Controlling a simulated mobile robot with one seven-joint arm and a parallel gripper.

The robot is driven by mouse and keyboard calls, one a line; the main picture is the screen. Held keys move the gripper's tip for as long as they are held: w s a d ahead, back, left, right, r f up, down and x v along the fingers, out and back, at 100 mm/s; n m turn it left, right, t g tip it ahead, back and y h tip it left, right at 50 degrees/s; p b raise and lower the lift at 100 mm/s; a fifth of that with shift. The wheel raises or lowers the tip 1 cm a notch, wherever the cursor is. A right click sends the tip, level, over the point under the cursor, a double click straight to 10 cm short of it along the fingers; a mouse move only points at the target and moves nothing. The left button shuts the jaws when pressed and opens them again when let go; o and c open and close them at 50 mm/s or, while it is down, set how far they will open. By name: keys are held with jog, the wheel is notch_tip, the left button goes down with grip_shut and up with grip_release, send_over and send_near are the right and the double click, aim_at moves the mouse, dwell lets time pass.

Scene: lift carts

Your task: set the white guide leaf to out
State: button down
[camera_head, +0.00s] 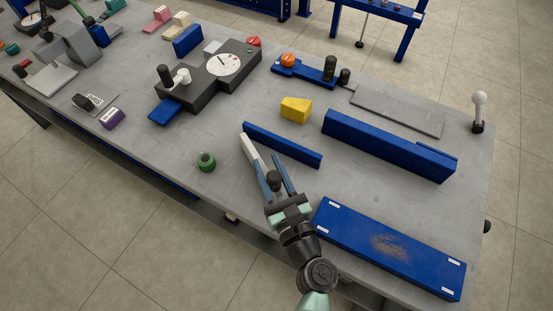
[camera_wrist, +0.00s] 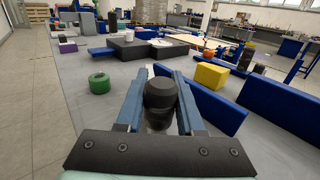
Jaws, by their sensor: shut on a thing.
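The white guide leaf (camera_head: 249,149) is a narrow pale strip, slanting on the bench top, with its far tip near the left end of a low blue rail (camera_head: 290,147). A black knob (camera_head: 273,180) stands upright at its near end. My gripper (camera_head: 267,162) is shut on the knob, with one blue finger on each side. In the wrist view the knob (camera_wrist: 161,95) fills the space between the fingers and hides most of the leaf. A small white part of the leaf (camera_wrist: 149,71) shows beyond it. No in or out marking is readable.
A green ring (camera_head: 206,161) lies left of the leaf. A yellow block (camera_head: 295,110) sits behind the rail. A taller blue fence (camera_head: 385,145) stands right of it, and a flat blue plate (camera_head: 390,250) lies right of my gripper. Bench between ring and leaf is clear.

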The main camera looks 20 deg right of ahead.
jog(key=shift+s+a+f, duration=0.1)
jog(key=shift+a, duration=0.65)
jog(key=c, duration=0.5)
grip_release()
jog(key=shift+c, duration=0.2)
jog(key=s, duration=0.8)
jog(key=s+b, duration=0.1)
jog(key=s, duration=0.4)
jog(key=shift+d, duration=0.3)
